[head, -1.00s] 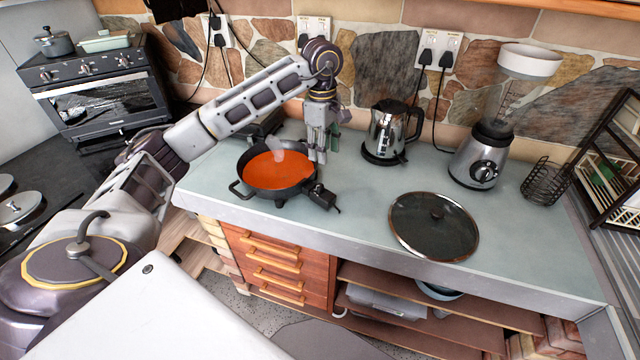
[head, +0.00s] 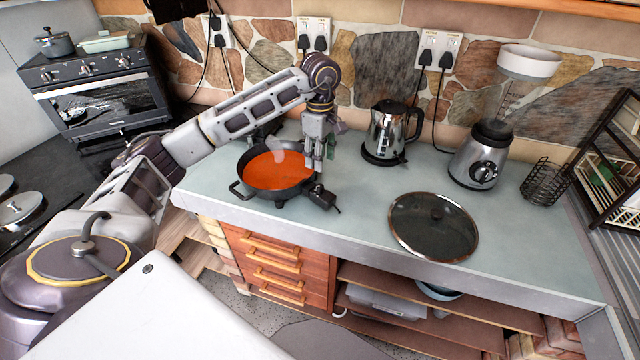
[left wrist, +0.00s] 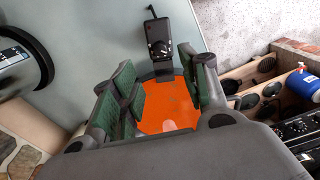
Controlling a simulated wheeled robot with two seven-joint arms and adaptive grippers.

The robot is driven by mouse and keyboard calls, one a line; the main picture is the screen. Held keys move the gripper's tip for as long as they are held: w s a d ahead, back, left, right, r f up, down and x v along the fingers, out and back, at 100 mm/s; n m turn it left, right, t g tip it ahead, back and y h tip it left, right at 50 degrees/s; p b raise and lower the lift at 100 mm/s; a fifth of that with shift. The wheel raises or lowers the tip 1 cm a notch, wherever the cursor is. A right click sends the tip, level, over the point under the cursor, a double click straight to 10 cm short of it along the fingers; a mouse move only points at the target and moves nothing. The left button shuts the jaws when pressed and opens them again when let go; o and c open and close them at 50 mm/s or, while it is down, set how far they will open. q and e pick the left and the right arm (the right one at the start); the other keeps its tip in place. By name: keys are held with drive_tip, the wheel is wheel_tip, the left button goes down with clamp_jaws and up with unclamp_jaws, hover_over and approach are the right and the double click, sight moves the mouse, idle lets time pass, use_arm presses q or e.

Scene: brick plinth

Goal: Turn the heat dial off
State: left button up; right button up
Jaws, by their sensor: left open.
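A black electric pan (head: 243,189) of orange soup (head: 275,171) stands on the counter. Its black control box (head: 323,197) sticks out at the pan's right front side. In the left wrist view the box (left wrist: 151,32) shows near the top, with a small round heat dial (left wrist: 160,47) with light marks on its face. My left gripper (head: 319,166) hangs over the pan's right rim, just behind the box. Its green-padded fingers, also in the left wrist view (left wrist: 166,88), are apart with nothing between them. The fingers look clear of the dial. My right gripper is in neither view.
A glass lid (head: 425,230) lies on the counter right of the box. A kettle (head: 385,135) and a blender (head: 483,155) stand farther back, with a wire basket (head: 544,182) at right. The counter between box and lid is clear.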

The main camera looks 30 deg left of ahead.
sight(320, 186)
use_arm(q)
wheel_tip(320, 186, down, 11)
drive_tip(key=shift+r+p, duration=0.2)
drive_tip(key=shift+p, duration=0.4)
clamp_jaws()
idle(0.3)
